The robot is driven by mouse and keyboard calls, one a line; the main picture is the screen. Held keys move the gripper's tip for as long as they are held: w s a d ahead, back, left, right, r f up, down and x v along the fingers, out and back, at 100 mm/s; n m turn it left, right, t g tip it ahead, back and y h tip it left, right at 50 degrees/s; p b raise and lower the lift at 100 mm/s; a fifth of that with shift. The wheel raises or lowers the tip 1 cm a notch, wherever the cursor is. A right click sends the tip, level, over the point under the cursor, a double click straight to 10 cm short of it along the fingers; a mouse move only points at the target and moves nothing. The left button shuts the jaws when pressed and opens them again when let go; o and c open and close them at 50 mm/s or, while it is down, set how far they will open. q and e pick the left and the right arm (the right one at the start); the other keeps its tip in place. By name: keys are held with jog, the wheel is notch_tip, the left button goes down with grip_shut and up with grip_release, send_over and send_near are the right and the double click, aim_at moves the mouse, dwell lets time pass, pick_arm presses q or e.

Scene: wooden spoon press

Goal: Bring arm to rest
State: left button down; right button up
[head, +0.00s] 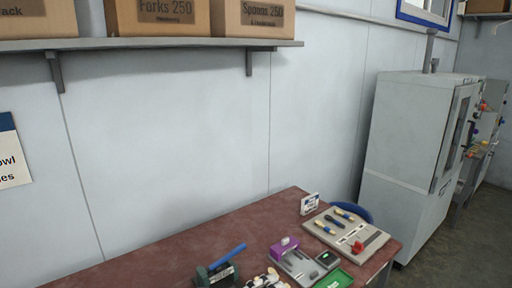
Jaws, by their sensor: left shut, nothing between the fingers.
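My left gripper (268,279) shows only in part at the bottom edge of the head view, as a small black and pale shape over the front of the table. It is shut and empty. Its arm is mostly out of the picture. It lies between a dark green press-like device (217,274) with a blue bar and a grey fixture (300,264) with a purple block (284,246). I cannot tell whether it touches either one. My right gripper is not in view.
The red-brown table (190,246) is bare at its back left. A beige board (345,232) with several small tools lies at the right. A green tray (334,280) is at the front. A shelf (150,44) with boxes is above; a grey cabinet (405,150) stands right.

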pick_arm(q)
jog(key=w+a+n+t+y, duration=0.3)
jog(key=a+n+t+y, duration=0.5)
jog(key=a+n+y, duration=0.5)
jog(key=s+a+f+n+g+y, duration=0.4)
jog(key=a+f+n, duration=0.3)
jog(key=f+n, duration=0.3)
jog(key=s+a+f+n+g, duration=0.2)
jog(key=s+f+g, duration=0.4)
jog(key=s, duration=0.5)
jog(key=s+a+f+n+g, duration=0.2)
jog(key=s+f+g, duration=0.45)
jog(key=s, duration=0.45)
jog(key=s+f+b+x, duration=0.1)
jog(key=s+b+x, duration=0.15)
jog(key=x, duration=1.15)
jog(key=s+f+b+x, duration=0.15)
jog(key=s+x, duration=0.25)
jog(key=x, duration=0.9)
jog(key=s+a+f+g+b, duration=0.1)
jog(key=s+f+b, duration=0.1)
jog(key=s+f, duration=0.7)
jog(key=s+a+f+b, duration=0.2)
jog(key=s+f, duration=0.6)
jog(key=f, duration=0.4)
jog(key=shift+s+f+g, duration=0.35)
